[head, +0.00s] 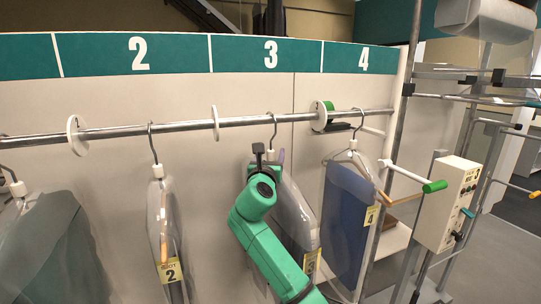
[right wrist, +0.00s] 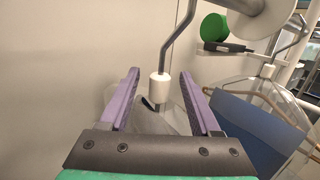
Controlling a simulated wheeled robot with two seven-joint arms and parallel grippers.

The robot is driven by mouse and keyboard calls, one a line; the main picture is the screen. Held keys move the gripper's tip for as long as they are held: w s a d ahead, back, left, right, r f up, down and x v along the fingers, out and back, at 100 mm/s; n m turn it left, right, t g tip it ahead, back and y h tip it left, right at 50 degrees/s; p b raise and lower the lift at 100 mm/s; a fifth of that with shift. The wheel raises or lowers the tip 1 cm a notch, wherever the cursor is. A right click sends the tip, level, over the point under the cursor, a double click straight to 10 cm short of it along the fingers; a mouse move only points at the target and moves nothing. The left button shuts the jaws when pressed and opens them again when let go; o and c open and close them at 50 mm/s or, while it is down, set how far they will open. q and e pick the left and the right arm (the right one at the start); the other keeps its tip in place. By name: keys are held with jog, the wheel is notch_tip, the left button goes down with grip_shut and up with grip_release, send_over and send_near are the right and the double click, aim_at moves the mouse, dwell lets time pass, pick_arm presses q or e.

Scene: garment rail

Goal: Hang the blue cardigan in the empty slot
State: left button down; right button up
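A blue garment (head: 348,215) in a clear cover hangs on the rail under sign 4, with a yellow tag 4. It also shows at the right in the right wrist view (right wrist: 255,130). A grey-looking covered garment (head: 293,215) with tag 3 hangs under sign 3, partly hidden by my right arm. My right gripper (right wrist: 160,90) is at this garment's hanger. Its purple fingers are apart, one on each side of the hanger's white collar (right wrist: 159,88), with gaps visible. My left gripper is out of view.
A covered garment (head: 160,225) with tag 2 and a grey-green garment (head: 45,245) hang further left. A control box (head: 447,205) and a green-ended bar (head: 434,186) stand at right.

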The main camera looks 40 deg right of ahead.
jog(key=shift+s+a, duration=0.15)
jog(key=shift+a, duration=0.05)
jog(key=b+v, duration=0.1)
jog(key=v, duration=0.1)
jog(key=b+v, duration=0.1)
jog(key=v, duration=0.1)
jog(key=b+v, duration=0.1)
jog(key=v, duration=0.1)
jog(key=shift+a+f, duration=0.1)
jog(key=shift+f, duration=0.3)
jog(key=r+b+v, duration=0.1)
jog(key=b+v, duration=0.1)
jog(key=v, duration=0.6)
